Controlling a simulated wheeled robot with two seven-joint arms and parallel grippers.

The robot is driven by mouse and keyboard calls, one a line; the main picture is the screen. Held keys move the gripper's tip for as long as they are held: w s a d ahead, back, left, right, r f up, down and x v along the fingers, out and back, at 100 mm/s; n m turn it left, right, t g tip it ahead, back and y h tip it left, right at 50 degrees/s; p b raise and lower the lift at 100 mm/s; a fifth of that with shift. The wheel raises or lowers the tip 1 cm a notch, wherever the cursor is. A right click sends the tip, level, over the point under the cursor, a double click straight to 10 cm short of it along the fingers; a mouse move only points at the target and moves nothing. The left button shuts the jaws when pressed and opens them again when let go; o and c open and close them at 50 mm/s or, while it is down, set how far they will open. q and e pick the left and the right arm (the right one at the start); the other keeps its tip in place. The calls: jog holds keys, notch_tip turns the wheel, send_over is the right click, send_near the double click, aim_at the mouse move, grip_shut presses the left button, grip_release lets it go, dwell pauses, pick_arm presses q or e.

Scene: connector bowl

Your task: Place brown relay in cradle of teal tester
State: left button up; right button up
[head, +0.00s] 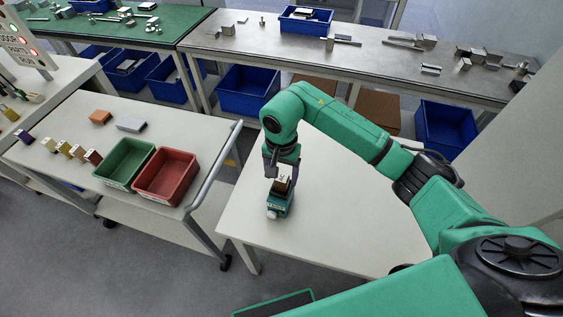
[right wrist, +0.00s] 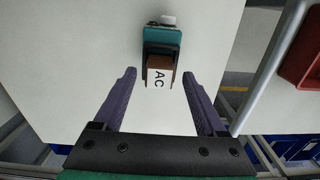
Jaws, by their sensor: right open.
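The teal tester (head: 278,205) stands on the white table in front of my right arm, and it also shows at the top of the right wrist view (right wrist: 162,37). The brown relay (right wrist: 159,63) sits at the tester's dark cradle, its white face marked "AC" turned to the wrist camera. In the head view the relay (head: 282,185) shows just below my gripper. My right gripper (right wrist: 160,80) is open, its two fingers on either side of the relay with a gap on each side. My left gripper is not in view.
The white table (head: 345,215) is otherwise clear. To its left, a cart with a metal handle (head: 212,165) carries a green bin (head: 125,163), a red bin (head: 165,178) and several small blocks. A metal-topped bench (head: 365,55) with parts stands behind.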

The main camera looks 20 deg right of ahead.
aim_at(281, 178)
notch_tip(281, 178, up, 10)
jog(key=b, duration=0.2)
jog(key=shift+r+b, duration=0.2)
jog(key=shift+b, duration=0.2)
